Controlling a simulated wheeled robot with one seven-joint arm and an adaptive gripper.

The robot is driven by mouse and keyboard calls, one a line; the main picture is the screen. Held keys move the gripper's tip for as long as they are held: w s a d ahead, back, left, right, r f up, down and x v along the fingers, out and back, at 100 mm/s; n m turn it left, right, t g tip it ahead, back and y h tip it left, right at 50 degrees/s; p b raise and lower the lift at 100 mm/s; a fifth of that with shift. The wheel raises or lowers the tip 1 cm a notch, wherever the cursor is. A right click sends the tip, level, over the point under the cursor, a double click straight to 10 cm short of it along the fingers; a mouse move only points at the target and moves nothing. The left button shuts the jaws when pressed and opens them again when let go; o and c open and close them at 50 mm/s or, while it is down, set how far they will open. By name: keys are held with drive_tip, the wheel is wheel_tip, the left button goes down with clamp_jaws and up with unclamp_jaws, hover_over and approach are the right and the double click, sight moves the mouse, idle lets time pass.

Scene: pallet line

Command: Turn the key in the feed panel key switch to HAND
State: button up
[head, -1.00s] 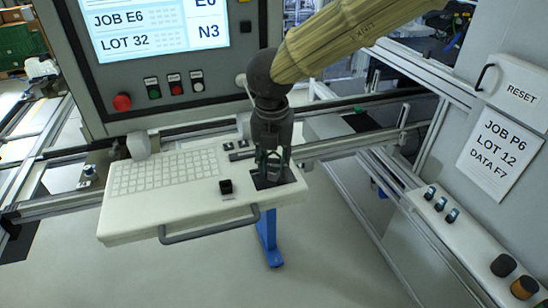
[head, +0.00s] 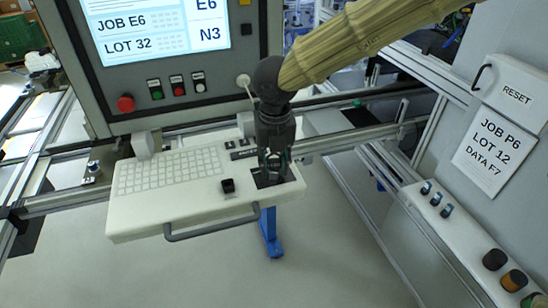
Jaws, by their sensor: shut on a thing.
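My gripper (head: 273,170) points down over the right end of a white control panel (head: 205,205) with a keyboard. Its fingers are shut at a small black plate (head: 291,177) set in the panel top. What they hold is small and mostly hidden between the fingers; it appears to be the key in its switch. The HAND mark and the key's angle cannot be read.
A grey handle (head: 212,229) runs along the panel's front edge. A screen cabinet (head: 240,62) with a red button (head: 126,103) stands behind. At right is a machine with a switch ledge (head: 440,215) and a RESET box (head: 512,92). The floor in front is clear.

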drive_tip(key=shift+r+n+p, duration=0.1)
drive_tip(key=shift+n+p, duration=0.65)
drive_tip(key=shift+n, duration=0.75)
drive_tip(key=shift+n, duration=0.6)
drive_tip(key=n+y, duration=0.1)
drive_tip(key=n, duration=0.5)
drive_tip(key=shift+g, duration=0.4)
drive_tip(key=o, duration=0.5)
drive_tip(key=shift+n, duration=0.4)
drive_tip(key=o, duration=1)
drive_tip(key=shift+o, duration=0.2)
